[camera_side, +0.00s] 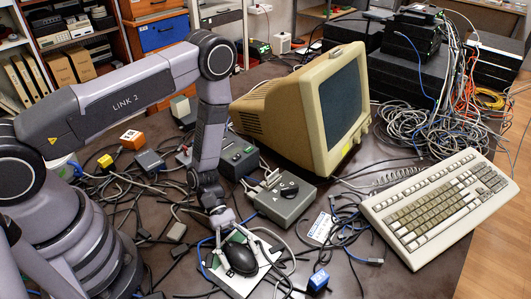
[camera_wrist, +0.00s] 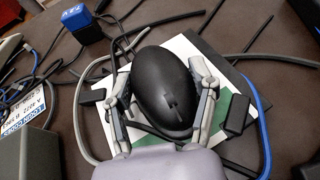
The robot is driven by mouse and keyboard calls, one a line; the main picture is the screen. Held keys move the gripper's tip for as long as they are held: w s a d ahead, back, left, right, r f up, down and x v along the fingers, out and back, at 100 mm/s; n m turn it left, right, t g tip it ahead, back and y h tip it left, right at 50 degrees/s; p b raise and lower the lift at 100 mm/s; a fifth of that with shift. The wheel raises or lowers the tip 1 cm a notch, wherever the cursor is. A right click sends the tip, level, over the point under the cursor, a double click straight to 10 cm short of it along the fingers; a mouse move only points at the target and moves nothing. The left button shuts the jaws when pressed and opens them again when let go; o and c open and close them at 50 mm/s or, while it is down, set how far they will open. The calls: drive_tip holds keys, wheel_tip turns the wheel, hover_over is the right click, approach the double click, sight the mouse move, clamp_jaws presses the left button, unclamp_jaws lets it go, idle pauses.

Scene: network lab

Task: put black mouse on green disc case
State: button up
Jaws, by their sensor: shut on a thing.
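The black mouse (camera_wrist: 166,88) sits between the two fingers of my gripper (camera_wrist: 162,100), which is shut on it. In the side view the mouse (camera_side: 240,258) is below my gripper (camera_side: 227,232), over the green and white case. The green disc case (camera_wrist: 205,45) lies under the mouse in the wrist view, with its middle covered by the mouse and fingers. The case also shows in the side view (camera_side: 238,287). I cannot tell whether the mouse touches the case.
A blue block (camera_side: 318,280) stands right of the case. A grey box with a black knob (camera_side: 284,200) stands behind it. Cables lie around the case. A beige monitor (camera_side: 290,100) and a keyboard (camera_side: 440,205) stand farther right.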

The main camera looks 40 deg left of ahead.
drive_tip(key=shift+f, duration=0.1)
drive_tip(key=o, duration=1.2)
